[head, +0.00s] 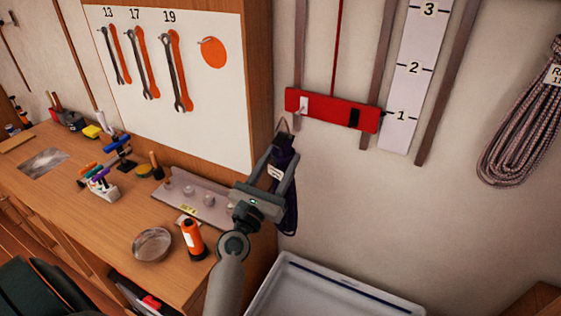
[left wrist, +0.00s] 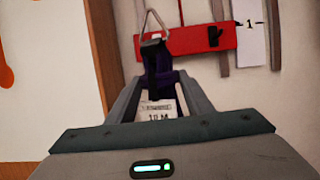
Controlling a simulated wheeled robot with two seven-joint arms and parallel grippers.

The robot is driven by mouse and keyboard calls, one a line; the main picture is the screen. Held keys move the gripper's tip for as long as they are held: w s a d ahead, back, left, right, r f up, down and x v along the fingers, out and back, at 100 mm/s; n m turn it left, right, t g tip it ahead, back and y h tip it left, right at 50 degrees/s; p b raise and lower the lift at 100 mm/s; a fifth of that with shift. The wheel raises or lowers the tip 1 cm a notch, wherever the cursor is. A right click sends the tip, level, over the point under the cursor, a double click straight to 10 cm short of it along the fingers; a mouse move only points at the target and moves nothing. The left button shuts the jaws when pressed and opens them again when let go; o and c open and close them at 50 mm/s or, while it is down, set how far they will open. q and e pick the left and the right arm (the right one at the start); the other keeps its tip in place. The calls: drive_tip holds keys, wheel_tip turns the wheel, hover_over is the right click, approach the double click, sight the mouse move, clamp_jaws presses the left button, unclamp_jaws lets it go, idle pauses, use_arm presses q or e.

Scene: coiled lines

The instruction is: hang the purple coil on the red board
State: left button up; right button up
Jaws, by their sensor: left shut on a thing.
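The purple coil (head: 288,211) is a dark bundle with a white tag (left wrist: 157,109). My left gripper (head: 281,160) is shut on its top part, and the coil hangs down below and behind the fingers. A metal hanging loop (left wrist: 153,22) stands up from the coil's top. The red board (head: 330,112) is on the wall, up and to the right of my gripper, with a white hook at its left and a black piece at its right. In the left wrist view the loop overlaps the red board's left end (left wrist: 190,42); I cannot tell whether they touch. My right gripper is out of view.
A wooden workbench (head: 125,205) at left holds an orange bottle (head: 194,240), a round dish (head: 152,245) and several tools. A white tray (head: 330,292) lies below the board. A coiled rope (head: 522,125) hangs at right.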

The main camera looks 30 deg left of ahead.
use_arm(q)
drive_tip(key=shift+w+r, duration=0.1)
drive_tip(key=shift+w, duration=0.15)
drive_tip(key=shift+w+a+f+b, duration=0.15)
drive_tip(key=shift+w+b, duration=0.5)
drive_tip(key=shift+w, duration=1.2)
drive_tip(key=shift+w+a+f+b, duration=0.1)
drive_tip(key=shift+w+f+b, duration=0.2)
drive_tip(key=shift+w, duration=0.6)
drive_tip(key=shift+w+d+f+b, duration=0.1)
drive_tip(key=shift+w+f+b, duration=0.1)
drive_tip(key=shift+w+b, duration=0.45)
drive_tip(key=shift+w+a+f+b, duration=0.15)
drive_tip(key=shift+w+f, duration=0.1)
drive_tip(key=shift+w, duration=0.85)
drive_tip(key=o, duration=1.7)
drive_tip(key=shift+f, duration=0.2)
